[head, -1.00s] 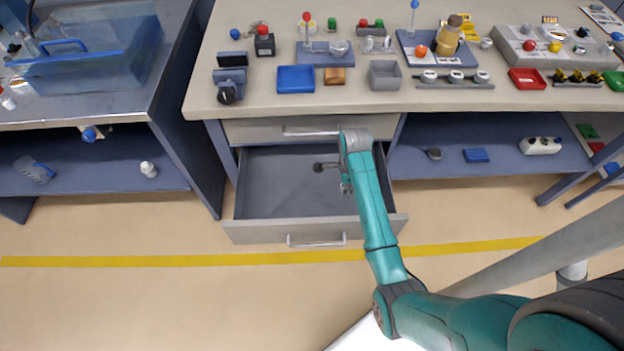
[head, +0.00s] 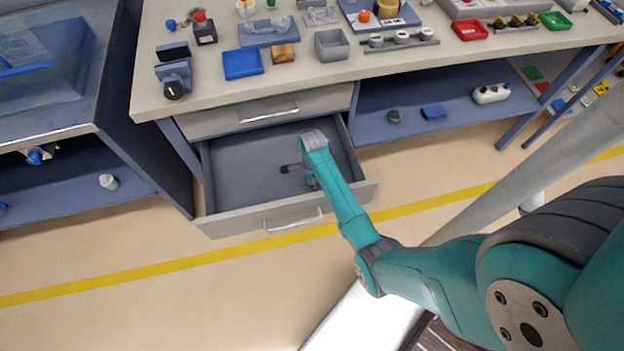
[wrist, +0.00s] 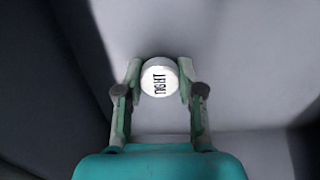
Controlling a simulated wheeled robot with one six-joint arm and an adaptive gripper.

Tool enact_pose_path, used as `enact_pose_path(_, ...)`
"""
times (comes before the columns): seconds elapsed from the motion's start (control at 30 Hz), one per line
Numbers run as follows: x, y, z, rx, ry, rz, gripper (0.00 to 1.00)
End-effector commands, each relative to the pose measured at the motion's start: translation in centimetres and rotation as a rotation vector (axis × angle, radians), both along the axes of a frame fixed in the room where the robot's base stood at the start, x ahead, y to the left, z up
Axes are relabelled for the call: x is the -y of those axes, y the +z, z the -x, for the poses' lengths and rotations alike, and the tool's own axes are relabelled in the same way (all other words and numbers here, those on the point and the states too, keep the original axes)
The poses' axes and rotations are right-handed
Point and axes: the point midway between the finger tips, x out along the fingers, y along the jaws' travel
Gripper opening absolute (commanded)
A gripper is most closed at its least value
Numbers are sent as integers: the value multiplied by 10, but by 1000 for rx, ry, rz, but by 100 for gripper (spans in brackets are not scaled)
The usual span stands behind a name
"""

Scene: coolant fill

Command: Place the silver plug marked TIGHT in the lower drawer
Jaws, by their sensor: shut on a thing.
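The silver plug (wrist: 159,77) shows in the wrist view as a pale round cap lettered TIGHT. It sits between the two fingertips of my gripper (wrist: 160,80), which is shut on it. In the head view my gripper (head: 292,168) is inside the outline of the open lower drawer (head: 232,221), under my wrist. The drawer is pulled out and its grey floor looks bare around the gripper. I cannot tell whether the plug touches the floor. The plug is not clear in the head view.
A shut upper drawer (head: 215,122) lies above the open one. A lower shelf (head: 380,128) lies to the right. The floor in front is clear.

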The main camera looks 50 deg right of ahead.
Motion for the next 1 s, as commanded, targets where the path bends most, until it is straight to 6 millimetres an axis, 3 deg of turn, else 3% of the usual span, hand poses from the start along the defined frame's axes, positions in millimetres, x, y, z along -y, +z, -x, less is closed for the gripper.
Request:
enact_pose_path(0.37,0,-4,0,1,0,1,2)
enact_pose_path(0.4,0,-4,0,1,0,1,40)
enact_pose_path(0.5,0,-4,0,1,0,1,63)
enact_pose_path(0.83,0,-2,0,1,0,1,63)
enact_pose_path(1.0,0,13,-1,2,0,2,63)
